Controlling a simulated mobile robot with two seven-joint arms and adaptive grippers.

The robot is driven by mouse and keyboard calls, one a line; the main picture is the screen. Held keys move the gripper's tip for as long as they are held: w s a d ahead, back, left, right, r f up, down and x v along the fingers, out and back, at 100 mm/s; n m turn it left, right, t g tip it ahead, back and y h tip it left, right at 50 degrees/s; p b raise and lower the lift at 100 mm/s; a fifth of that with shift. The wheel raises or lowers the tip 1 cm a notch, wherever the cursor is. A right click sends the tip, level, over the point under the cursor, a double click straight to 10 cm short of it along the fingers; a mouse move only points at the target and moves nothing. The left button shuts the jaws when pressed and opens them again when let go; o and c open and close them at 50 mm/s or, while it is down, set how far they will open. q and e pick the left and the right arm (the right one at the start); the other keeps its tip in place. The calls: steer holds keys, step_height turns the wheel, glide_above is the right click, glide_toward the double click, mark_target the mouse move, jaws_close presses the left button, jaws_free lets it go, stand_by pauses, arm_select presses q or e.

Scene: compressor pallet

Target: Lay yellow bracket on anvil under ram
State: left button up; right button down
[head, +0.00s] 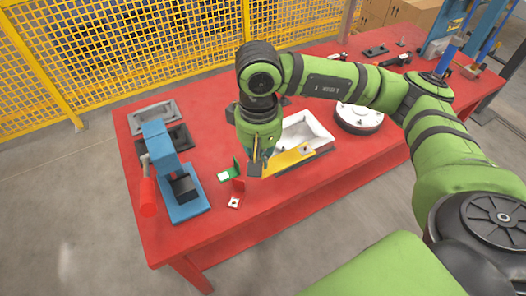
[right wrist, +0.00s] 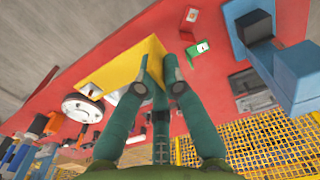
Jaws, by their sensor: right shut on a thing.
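My right gripper (head: 257,168) is above the red table's front part, right of the blue press. It is shut on the yellow bracket (head: 291,158), which sticks out to the right of the fingers in the head view. In the right wrist view the bracket (right wrist: 115,72) is a broad yellow plate, gripped near its edge by the fingers (right wrist: 160,72). The blue press (head: 160,143) stands at the table's left, and a dark block (head: 184,187), seemingly the anvil, sits at its base. The ram's lower end is hard to make out. My left gripper is not in view.
A green bracket (head: 236,168) and a red bracket (head: 237,193) lie between gripper and press. A red cylinder (head: 147,197) is at the press's left. A white-lined tray (head: 318,132) and a round white-topped part (head: 359,117) stand right. Yellow mesh fence (head: 100,65) is behind.

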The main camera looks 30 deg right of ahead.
steer(key=shift+w, duration=0.1)
steer(key=w+a+f+m, duration=0.3)
steer(key=f+m, duration=0.3)
steer(key=m, duration=1.2)
steer(key=w+a+f+m, duration=0.3)
steer(key=w+f+m, duration=0.2)
steer(key=m, duration=1.3)
steer(key=shift+w+f, duration=0.4)
steer(key=shift+f, duration=0.2)
steer(key=shift+a, duration=0.1)
steer(key=shift+f, duration=1.65)
